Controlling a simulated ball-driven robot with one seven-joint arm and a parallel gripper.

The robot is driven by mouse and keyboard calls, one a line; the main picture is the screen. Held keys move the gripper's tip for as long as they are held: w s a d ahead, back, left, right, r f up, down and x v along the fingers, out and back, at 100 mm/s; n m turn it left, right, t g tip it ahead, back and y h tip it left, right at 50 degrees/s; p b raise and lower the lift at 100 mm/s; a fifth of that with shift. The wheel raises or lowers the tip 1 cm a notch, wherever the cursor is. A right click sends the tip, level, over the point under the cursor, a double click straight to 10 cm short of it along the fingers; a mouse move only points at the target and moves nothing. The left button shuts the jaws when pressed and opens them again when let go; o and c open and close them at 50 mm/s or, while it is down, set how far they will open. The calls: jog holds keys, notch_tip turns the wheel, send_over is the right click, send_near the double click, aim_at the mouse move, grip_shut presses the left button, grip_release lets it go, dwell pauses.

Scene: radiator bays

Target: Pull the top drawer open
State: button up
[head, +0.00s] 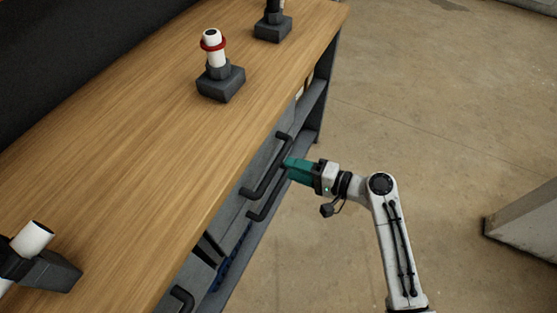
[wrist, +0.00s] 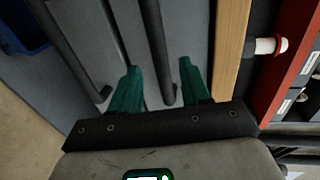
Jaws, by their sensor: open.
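The top drawer's dark bar handle (head: 268,168) is on the front of the bench, just below the wooden top. My gripper (head: 287,163) has teal fingers and reaches in from the right, close to the handle. In the wrist view my gripper (wrist: 160,78) is open, and the top handle (wrist: 158,45) appears between its two fingers, nearer the right one. Whether the fingers touch it I cannot tell. The grey top drawer front (wrist: 188,35) lies behind, flush as far as I can see. A lower drawer's handle (wrist: 75,50) is outside the left finger.
The wooden bench top (head: 130,140) carries a white post with a red ring (head: 213,45) on a dark block, another block (head: 272,28) and a white cylinder (head: 32,236). A blue bin (head: 228,265) sits low under the bench. Floor to the right is clear up to a pale block (head: 525,222).

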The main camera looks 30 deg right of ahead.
aim_at(275, 165)
jog(key=x, duration=0.6)
jog(key=shift+a, duration=0.2)
grip_shut()
dwell(0.4)
